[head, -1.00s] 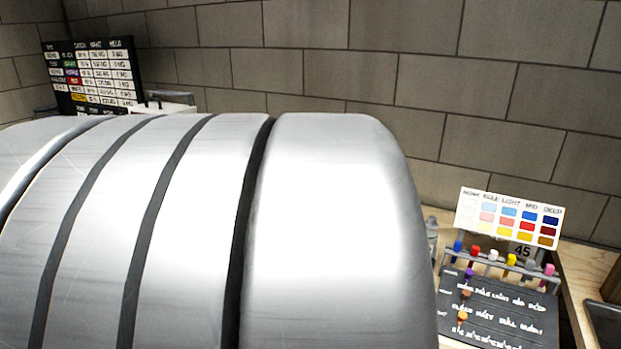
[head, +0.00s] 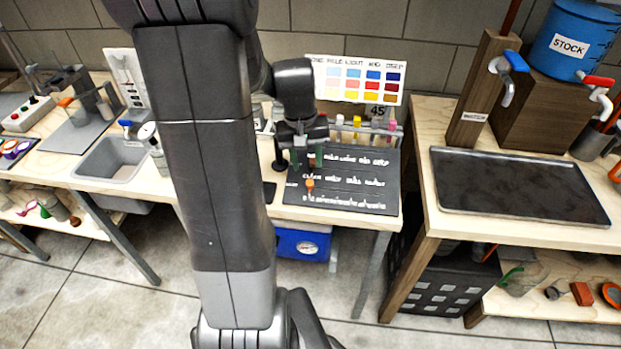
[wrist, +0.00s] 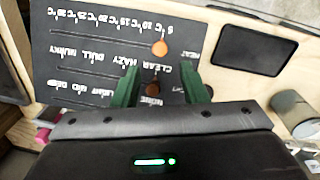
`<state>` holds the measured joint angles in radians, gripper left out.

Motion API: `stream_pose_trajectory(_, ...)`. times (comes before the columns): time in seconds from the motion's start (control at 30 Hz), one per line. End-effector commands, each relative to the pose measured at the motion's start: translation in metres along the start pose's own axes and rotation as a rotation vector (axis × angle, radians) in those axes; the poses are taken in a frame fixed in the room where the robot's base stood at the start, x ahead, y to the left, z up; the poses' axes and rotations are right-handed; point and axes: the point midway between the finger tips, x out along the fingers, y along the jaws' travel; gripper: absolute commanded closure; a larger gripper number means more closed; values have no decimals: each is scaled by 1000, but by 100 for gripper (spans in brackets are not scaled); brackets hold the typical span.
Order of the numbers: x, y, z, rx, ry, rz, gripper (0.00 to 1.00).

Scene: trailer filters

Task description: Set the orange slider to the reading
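The orange slider (head: 309,184) is a small round knob near the left end of the lowest row of a dark panel (head: 350,205). In the wrist view the orange slider (wrist: 159,48) stands near the 5°C and 10°C labels, at the low end; the exact mark is unclear. My gripper (wrist: 160,68) is open above the panel, its green fingers apart. A brown slider (wrist: 152,88) of the clear-to-murky row shows between the fingers; contact is not visible. The orange slider lies just beyond the fingertips. In the head view my gripper (head: 307,157) hangs over the panel's upper left.
A rack of coloured vials (head: 362,128) and a colour chart (head: 356,80) stand behind the panel. A dark flat plate (wrist: 254,50) and a grey cylinder (wrist: 296,112) are beside it. A sink (head: 112,160) is left, a tray (head: 515,186) right.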

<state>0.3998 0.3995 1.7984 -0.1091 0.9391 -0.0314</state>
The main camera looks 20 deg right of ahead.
Motion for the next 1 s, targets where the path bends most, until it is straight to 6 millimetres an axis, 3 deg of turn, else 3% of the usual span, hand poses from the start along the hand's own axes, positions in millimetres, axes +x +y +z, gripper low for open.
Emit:
stream_pose_trajectory(0.1, 28, 0, 1, 0, -5, 0, 61)
stream_pose_trajectory(0.3, 60, 0, 0, -1, -2, 0, 61)
stream_pose_trajectory(0.5, 74, 0, 0, -1, -1, 0, 61)
stream_pose_trajectory(0.8, 76, 0, 0, -1, 1, 0, 61)
stream_pose_trajectory(0.83, 76, 0, 0, -1, 1, 0, 62)
stream_pose_trajectory(1.0, 76, 0, 0, -1, 1, 0, 96)
